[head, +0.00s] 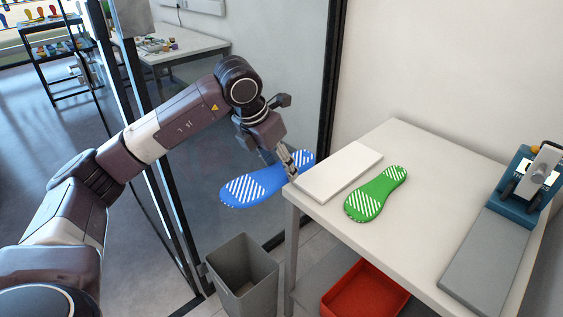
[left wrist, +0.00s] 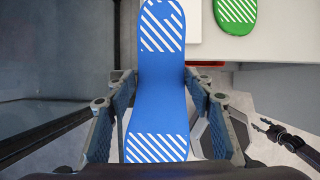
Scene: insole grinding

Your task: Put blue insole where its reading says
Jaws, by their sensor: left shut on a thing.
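The blue insole (head: 250,188) has white striped patches at both ends. My left gripper (head: 287,165) is shut on it and holds it level in the air, just off the left edge of the white table. In the left wrist view the blue insole (left wrist: 162,95) runs lengthwise between the two fingers of my left gripper (left wrist: 165,115). Its far end reaches towards the table. No reading or display can be made out. My right gripper is not in view.
A green striped insole (head: 376,193) lies on the white table (head: 415,160) beside a flat white block (head: 340,171). A blue-grey device with a long grey plate (head: 488,262) stands at right. Below are a grey bin (head: 243,275) and a red crate (head: 366,291). A dark-framed glass wall is behind my arm.

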